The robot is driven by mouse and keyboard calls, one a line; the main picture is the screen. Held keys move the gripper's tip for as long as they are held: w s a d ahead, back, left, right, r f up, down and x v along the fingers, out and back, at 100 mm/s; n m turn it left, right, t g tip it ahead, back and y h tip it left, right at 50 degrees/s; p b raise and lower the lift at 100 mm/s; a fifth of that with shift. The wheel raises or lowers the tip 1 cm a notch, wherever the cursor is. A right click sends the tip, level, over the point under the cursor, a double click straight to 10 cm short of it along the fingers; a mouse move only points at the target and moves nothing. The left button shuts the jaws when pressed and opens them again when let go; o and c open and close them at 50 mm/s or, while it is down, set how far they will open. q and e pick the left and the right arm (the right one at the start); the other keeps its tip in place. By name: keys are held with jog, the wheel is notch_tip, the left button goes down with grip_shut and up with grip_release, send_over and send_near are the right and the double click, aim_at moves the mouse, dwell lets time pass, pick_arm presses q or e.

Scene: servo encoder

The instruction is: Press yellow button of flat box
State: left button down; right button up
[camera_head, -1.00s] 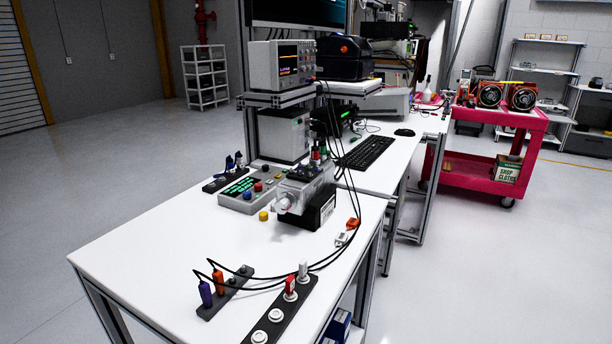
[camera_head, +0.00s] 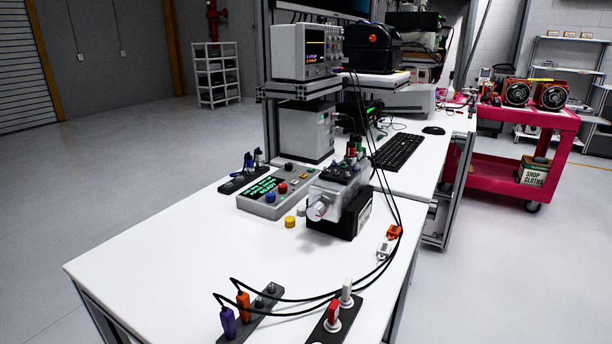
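The flat box (camera_head: 266,206) is a light grey control box lying on the white table, with a lit green-text screen (camera_head: 263,190) and several coloured buttons on its sloped top. A red button (camera_head: 283,188) shows clearly. A small yellow button (camera_head: 304,176) appears near the box's right far edge, small and partly crowded by the machine beside it. A separate yellow round piece (camera_head: 290,222) sits on the table in front of the box. Neither of my grippers is in view.
A grey and black motor unit (camera_head: 340,200) stands right of the box. Black cables arc to connector strips (camera_head: 262,312) at the table's front. An oscilloscope (camera_head: 305,52) sits on a shelf behind. The white table's (camera_head: 165,250) left part is clear.

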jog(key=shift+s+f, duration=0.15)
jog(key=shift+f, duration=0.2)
